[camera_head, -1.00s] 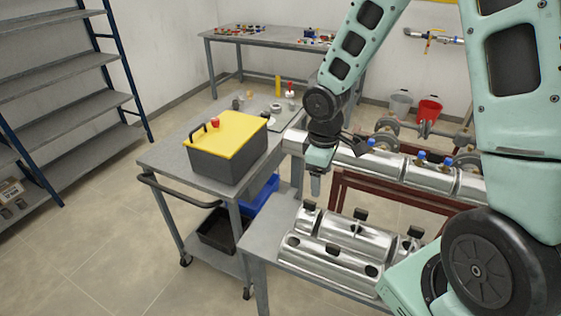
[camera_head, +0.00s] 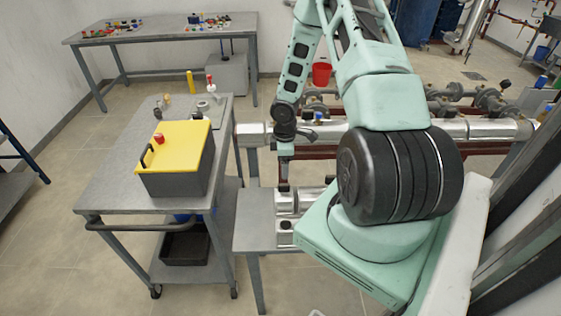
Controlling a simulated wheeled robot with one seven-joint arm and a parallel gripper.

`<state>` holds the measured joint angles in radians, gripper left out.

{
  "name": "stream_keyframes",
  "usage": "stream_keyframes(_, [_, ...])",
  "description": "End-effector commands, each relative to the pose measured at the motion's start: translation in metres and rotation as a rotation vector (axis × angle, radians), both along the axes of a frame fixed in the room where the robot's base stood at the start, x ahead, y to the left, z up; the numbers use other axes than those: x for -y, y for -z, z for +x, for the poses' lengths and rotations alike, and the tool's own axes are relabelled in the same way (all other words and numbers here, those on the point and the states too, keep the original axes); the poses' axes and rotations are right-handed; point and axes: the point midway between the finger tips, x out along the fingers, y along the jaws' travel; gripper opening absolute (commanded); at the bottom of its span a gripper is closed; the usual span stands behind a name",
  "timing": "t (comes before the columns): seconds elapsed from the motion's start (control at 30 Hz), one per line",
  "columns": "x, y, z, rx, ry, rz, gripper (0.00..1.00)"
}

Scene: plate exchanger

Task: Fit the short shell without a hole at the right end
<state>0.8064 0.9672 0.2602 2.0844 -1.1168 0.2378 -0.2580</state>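My gripper (camera_head: 285,172) points down just above the grey bench, over the far end of the silver shells. Its fingers are small and seen edge-on, so I cannot tell whether they are open or shut. One silver shell (camera_head: 286,201) with a dark block on it lies below my gripper, and another shell (camera_head: 284,233) lies in front of it. My arm hides their right parts, so which is the short one without a hole cannot be told. The silver-clad pipe (camera_head: 476,131) runs left to right behind the bench; my arm covers its middle.
The grey bench (camera_head: 252,225) holds the shells. A trolley (camera_head: 110,190) to its left carries a yellow-lidded toolbox (camera_head: 178,158) and small items. Valves and flanges (camera_head: 450,100) stand behind the pipe. A red bucket (camera_head: 321,73) and a back table (camera_head: 165,29) are farther off.

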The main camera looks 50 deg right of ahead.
Motion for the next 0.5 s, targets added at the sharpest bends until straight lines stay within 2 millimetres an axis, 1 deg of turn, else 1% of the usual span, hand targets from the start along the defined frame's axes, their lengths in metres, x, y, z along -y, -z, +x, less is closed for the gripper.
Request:
stream_keyframes(0.03, [0.000,0.009,0.000,-0.001,0.000,0.001,0.73])
stream_keyframes(0.5, [-0.001,0.074,0.000,-0.001,-0.001,-0.001,0.73])
